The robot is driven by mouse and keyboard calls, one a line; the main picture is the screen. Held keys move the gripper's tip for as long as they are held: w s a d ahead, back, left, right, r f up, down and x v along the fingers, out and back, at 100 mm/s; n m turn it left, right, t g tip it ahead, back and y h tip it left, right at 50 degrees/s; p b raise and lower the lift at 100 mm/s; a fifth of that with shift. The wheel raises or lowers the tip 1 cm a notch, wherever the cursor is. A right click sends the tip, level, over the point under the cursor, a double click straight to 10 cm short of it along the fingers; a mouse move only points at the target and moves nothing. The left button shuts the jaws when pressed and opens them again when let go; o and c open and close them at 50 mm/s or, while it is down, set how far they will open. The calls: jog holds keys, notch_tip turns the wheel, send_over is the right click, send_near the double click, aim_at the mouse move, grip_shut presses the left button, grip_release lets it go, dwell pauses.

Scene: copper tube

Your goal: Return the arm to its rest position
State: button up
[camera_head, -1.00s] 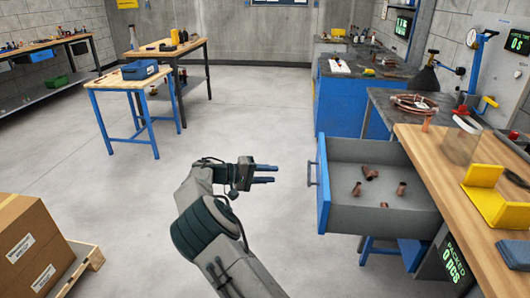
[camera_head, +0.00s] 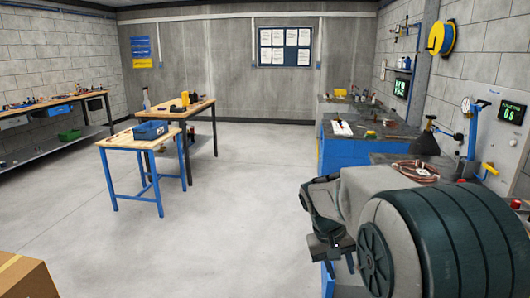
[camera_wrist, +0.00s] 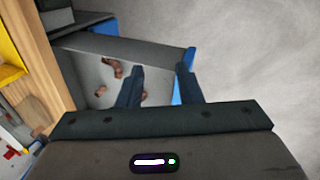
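My arm is raised and folded close in front of the head camera at the right, its big dark joint covering much of the workbench. My gripper (camera_head: 325,248) hangs at the left of it, and the fingertips are hard to make out there. In the wrist view my gripper (camera_wrist: 160,68) has its two dark fingers apart with nothing between them. Beyond the fingers is the open grey drawer (camera_wrist: 85,42) with several copper fittings (camera_wrist: 113,68) inside. In the head view only a strip of its blue front (camera_head: 327,280) shows below the gripper.
A blue-legged table (camera_head: 125,141) with a blue bin (camera_head: 151,130) stands at left centre. A cardboard box (camera_head: 25,278) is at the lower left. A copper coil (camera_head: 415,171) lies on the bench behind my arm. The floor at left centre is clear.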

jog(key=s+a+r+t+y+p, duration=0.1)
jog(key=s+r+y+p, duration=0.1)
jog(key=s, duration=0.7)
jog(key=s+a+r+t+y+p, duration=0.1)
jog(key=s+a+r+p, duration=0.1)
jog(key=s, duration=0.7)
jog(key=shift+s+r+t+y, duration=0.4)
jog(key=shift+r, duration=0.3)
jog(key=shift+s+d, duration=0.1)
jog(key=shift+d, duration=0.05)
